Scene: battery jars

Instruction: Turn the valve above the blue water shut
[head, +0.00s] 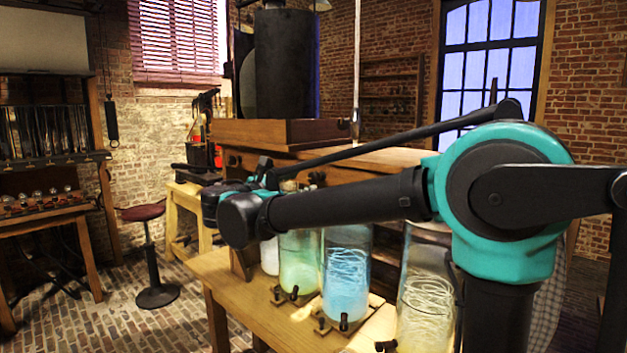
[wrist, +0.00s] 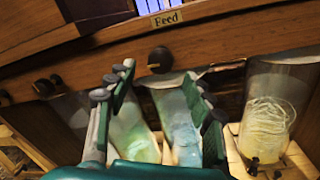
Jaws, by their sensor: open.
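The jar of blue water (head: 346,275) stands on the wooden bench, between a green jar (head: 299,262) and a yellow one (head: 427,300). In the wrist view the blue jar (wrist: 177,118) shows between my gripper's fingers, with the green jar (wrist: 133,132) to its left. A round dark knob (wrist: 160,60) sits on the wooden front above the blue jar, and it looks like the valve. My gripper (wrist: 161,76) is open and empty. Its fingers lie left and right of the knob in the picture, apparently not touching it. My arm hides this knob in the head view.
More dark knobs (wrist: 43,87) sit to the left on the same wooden front. A label plate (wrist: 166,18) is above the middle knob. The yellow jar (wrist: 266,117) stands to the right in the wrist view. A stool (head: 150,250) stands on the brick floor at left.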

